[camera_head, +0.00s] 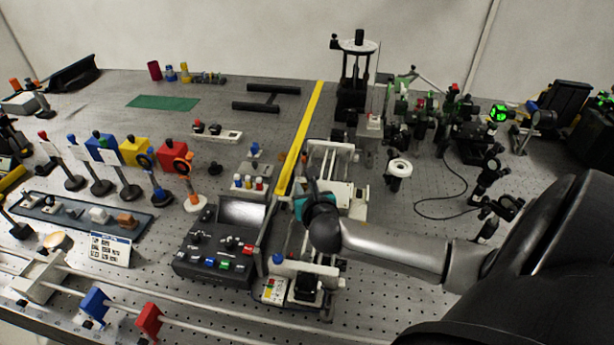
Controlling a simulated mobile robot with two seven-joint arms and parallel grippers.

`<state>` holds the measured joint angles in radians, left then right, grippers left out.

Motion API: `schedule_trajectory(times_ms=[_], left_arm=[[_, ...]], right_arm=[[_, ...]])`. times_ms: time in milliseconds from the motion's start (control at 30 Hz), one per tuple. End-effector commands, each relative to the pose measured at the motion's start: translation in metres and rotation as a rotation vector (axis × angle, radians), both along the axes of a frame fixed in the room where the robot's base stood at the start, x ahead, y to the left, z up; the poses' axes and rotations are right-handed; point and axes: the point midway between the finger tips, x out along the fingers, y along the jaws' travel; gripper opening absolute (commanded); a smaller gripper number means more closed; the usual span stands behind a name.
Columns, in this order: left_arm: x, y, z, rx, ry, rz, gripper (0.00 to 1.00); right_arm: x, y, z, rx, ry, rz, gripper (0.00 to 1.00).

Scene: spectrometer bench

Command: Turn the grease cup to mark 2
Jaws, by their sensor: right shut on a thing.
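My right arm comes in from the right, and my right gripper (313,182) is over the long white-and-grey apparatus (352,196) in the middle of the bench. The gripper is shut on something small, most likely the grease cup. The hand and wrist hide the cup, so its shape, its marks and its turn cannot be read. A teal part (299,208) shows beside the hand; I cannot tell whether it belongs to the apparatus. My left gripper is not in view.
A black control box (215,262) with coloured buttons stands left of the apparatus. A yellow strip (301,140) runs behind it. A white ring-topped post (398,170) stands to the right. Several optics on stands fill the left.

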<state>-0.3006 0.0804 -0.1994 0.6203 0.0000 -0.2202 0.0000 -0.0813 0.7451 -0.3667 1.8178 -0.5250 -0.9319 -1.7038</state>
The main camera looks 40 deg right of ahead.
Motion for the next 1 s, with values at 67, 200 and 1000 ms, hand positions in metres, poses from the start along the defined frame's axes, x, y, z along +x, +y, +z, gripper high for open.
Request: schedule_trajectory(times_ms=[67, 200, 1000], left_arm=[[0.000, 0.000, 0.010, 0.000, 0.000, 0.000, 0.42], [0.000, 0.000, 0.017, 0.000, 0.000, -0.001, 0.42], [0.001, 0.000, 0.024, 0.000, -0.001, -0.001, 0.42]], right_arm=[[0.002, 0.003, 0.003, 0.006, -0.002, -0.048, 0.00], [0.002, 0.003, 0.002, 0.003, -0.002, -0.116, 0.00], [0.002, 0.003, -0.001, 0.000, 0.001, -0.198, 0.30]])
